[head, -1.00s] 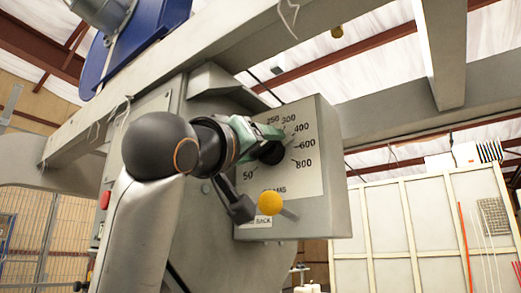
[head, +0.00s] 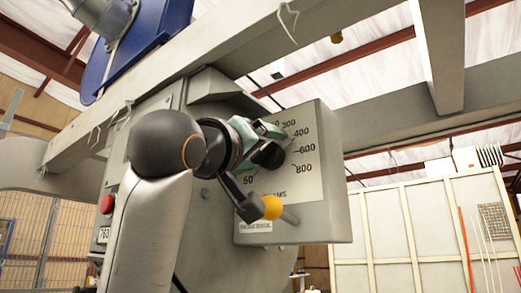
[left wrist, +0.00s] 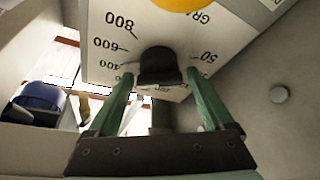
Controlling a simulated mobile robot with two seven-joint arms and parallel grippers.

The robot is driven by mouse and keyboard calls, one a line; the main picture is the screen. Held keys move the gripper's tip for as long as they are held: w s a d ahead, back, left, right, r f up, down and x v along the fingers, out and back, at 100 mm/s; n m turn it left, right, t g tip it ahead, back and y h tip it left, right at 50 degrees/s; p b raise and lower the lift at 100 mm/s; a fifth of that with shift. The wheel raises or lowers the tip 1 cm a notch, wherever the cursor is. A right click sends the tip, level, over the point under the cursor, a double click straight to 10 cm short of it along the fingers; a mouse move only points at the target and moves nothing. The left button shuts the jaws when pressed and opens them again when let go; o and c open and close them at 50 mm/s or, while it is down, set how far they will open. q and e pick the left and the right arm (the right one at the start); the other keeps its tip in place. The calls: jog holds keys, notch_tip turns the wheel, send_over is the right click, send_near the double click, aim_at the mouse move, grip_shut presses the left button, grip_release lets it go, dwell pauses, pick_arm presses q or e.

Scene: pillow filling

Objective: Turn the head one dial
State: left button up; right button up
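The head one dial is a black knob (head: 267,155) on a white scale plate (head: 308,183) marked from 50 to 800, on the front of a grey metal box. My left gripper (head: 268,130) is at the knob, its green fingers reaching toward it from the left. In the left wrist view the knob (left wrist: 159,68) lies between the two green fingertips (left wrist: 160,77). The fingers are apart, with a small gap visible on each side of the knob. The side of the knob toward the wrist partly hides the scale. My right gripper is in neither view.
A red button (head: 106,204) is on the machine's left. Grey beams (head: 200,70) run above. A white panelled wall (head: 420,230) stands behind at right.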

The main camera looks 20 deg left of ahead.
pick_arm(q)
jog(key=shift+o, duration=0.5)
jog(key=shift+s+f, duration=0.15)
jog(key=shift+s, duration=0.15)
jog(key=b+v, duration=0.5)
jog(key=v, duration=0.7)
jog(key=shift+w, duration=0.1)
